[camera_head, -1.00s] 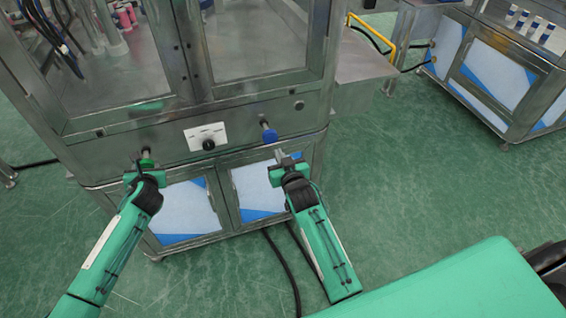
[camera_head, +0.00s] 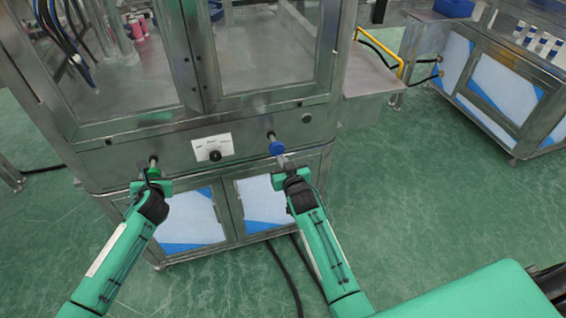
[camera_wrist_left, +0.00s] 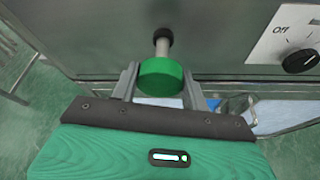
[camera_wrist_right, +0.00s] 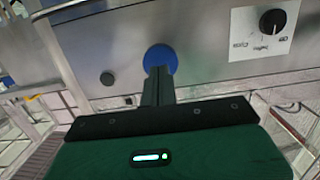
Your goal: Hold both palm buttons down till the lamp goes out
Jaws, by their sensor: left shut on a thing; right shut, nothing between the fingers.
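The green palm button (camera_wrist_left: 160,77) sits on a metal stem at the front of the steel machine. My left gripper (camera_wrist_left: 159,84) is shut around it, one finger on each side; in the head view the left gripper (camera_head: 153,178) mostly hides this button. The blue palm button (camera_head: 277,148) stands on its own stem to the right; it also shows in the right wrist view (camera_wrist_right: 161,57). My right gripper (camera_wrist_right: 158,72) is shut and empty, its fingertips at the blue button's face, seemingly touching it. I see no clearly lit lamp.
A white switch plate with a black knob (camera_head: 214,153) sits between the buttons. A small dark round fitting (camera_head: 307,118) is right of the blue button; I cannot tell whether it is the lamp. Black cables (camera_head: 283,272) lie on the green floor.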

